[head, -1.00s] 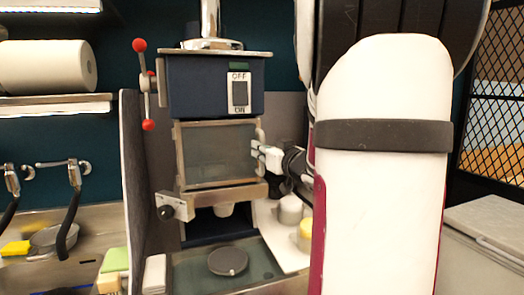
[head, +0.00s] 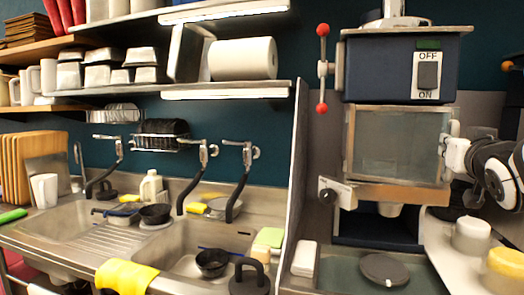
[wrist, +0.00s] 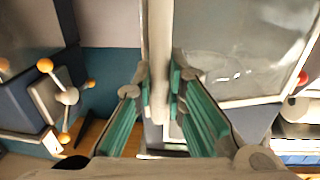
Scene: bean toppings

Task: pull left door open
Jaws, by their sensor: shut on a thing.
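A blue machine (head: 390,72) on the right of the head view has a glass-fronted door (head: 392,145) in a metal frame, which looks shut or nearly shut. Its pale upright handle (head: 454,128) is at the door's right edge. My gripper (head: 447,152) reaches in from the right at this handle. In the wrist view, my gripper (wrist: 159,92) has its teal-padded fingers on both sides of the handle bar (wrist: 159,45), shut on it. The glass panel (wrist: 235,45) lies right of the bar there. The fingers partly hide the handle in the head view.
A red-knobbed lever (head: 322,68) and a dark knob (head: 328,196) sit at the machine's left. Below is a tray with a dark disc (head: 385,269). White and yellow-topped containers (head: 500,268) stand at right. A sink (head: 200,245) lies left, beyond a partition.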

